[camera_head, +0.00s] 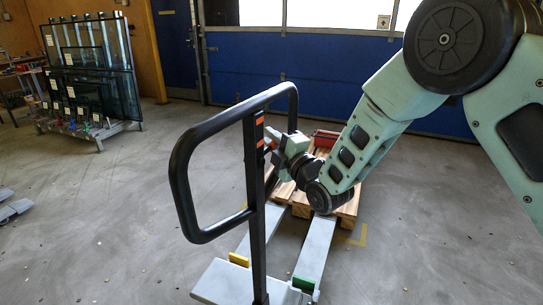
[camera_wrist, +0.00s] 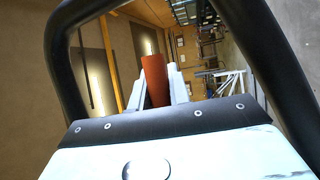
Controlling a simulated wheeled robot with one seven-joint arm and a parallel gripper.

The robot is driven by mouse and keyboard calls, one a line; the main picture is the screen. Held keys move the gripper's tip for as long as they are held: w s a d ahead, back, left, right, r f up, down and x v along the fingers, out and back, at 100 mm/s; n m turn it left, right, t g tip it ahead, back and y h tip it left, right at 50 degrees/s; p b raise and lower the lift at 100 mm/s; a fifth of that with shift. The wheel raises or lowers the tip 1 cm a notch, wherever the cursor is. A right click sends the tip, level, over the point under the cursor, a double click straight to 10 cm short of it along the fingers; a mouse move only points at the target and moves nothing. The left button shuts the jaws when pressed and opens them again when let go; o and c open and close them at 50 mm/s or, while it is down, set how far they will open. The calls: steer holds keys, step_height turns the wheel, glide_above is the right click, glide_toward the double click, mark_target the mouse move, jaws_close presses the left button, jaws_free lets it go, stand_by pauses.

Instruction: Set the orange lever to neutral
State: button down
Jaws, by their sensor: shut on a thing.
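The orange lever (camera_wrist: 155,78) stands between my gripper's two light fingers in the wrist view. My gripper (camera_wrist: 158,92) is shut on it, with the lever's upper end rising above the fingertips. In the head view my gripper (camera_head: 273,140) is at the upper part of the black post, on its right side, inside the right half of the black handle loop (camera_head: 180,170). There the lever (camera_head: 272,145) is a small orange patch, mostly hidden by the gripper. The lever's exact setting cannot be told.
The handle belongs to a grey pallet truck with forks (camera_head: 316,250), a yellow block (camera_head: 238,260) and a green block (camera_head: 303,285). A wooden pallet (camera_head: 347,210) and a red box (camera_head: 325,138) are behind my gripper. A glass rack (camera_head: 95,80) stands at the far left.

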stand_by(0.3)
steer(key=c, duration=1.3)
jaws_free()
steer(key=b+v, duration=0.5)
steer(key=v, duration=1.2)
steer(key=shift+s+d, duration=0.15)
steer(key=shift+d, duration=0.1)
